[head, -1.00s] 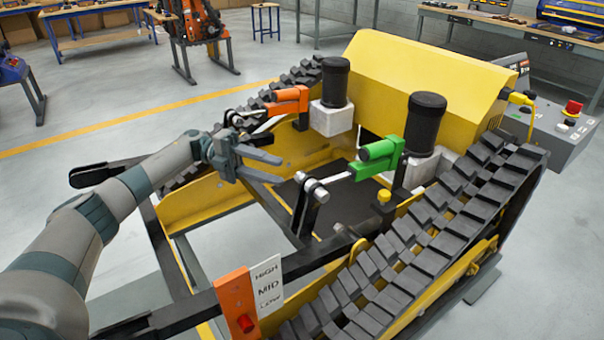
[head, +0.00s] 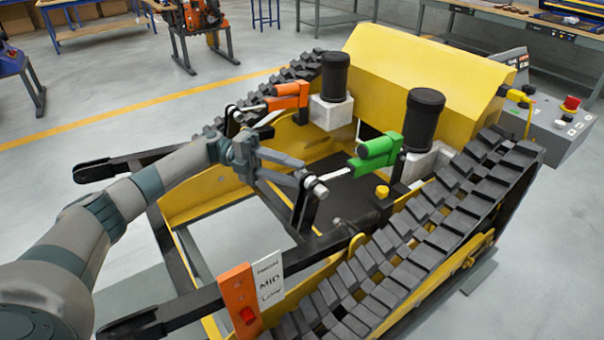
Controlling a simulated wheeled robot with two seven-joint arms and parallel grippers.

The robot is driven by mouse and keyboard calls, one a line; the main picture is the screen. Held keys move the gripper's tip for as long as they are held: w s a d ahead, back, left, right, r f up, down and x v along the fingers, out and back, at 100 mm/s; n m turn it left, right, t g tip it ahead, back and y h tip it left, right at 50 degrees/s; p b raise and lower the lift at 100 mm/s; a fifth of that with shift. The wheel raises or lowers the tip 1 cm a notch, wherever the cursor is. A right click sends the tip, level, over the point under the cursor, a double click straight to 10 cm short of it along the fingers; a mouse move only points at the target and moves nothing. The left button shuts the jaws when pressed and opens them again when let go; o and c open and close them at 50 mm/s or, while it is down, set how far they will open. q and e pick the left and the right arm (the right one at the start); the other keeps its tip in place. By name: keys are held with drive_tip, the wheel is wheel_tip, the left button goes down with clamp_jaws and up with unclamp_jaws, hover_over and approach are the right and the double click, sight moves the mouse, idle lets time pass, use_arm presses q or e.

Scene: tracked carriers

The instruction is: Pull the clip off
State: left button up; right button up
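My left gripper (head: 301,173) reaches in from the left over the front of the yellow tracked carrier (head: 410,80). Its two grey fingers are spread apart and look empty. The fingertips are close to the silver pin end (head: 319,190) at the top of the black upright bracket (head: 304,205); whether they touch it I cannot tell. I cannot clearly make out a clip; it may be hidden or too small here. My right gripper is not in view.
The black rubber track (head: 400,255) runs along the right side. An orange block with a red button (head: 240,298) and a HIGH/MID/LOW style label (head: 269,280) stand on the front arm. A grey control box (head: 555,125) is at the right.

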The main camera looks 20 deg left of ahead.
use_arm(q)
clamp_jaws()
drive_tip(key=shift+w+a+b, duration=0.15)
drive_tip(key=shift+a+b, duration=0.05)
drive_tip(key=shift+b, duration=0.2)
drive_tip(key=shift+w+a+f+b, duration=0.1)
drive_tip(key=shift+w+a+b, duration=0.2)
drive_tip(key=shift+a+b, duration=0.25)
drive_tip(key=shift+w+a+b, duration=0.25)
drive_tip(key=shift+a+b, duration=0.15)
drive_tip(key=shift+b, duration=0.25)
drive_tip(key=shift+w+a, duration=0.1)
drive_tip(key=shift+a, duration=0.1)
drive_tip(key=shift+b, duration=0.3)
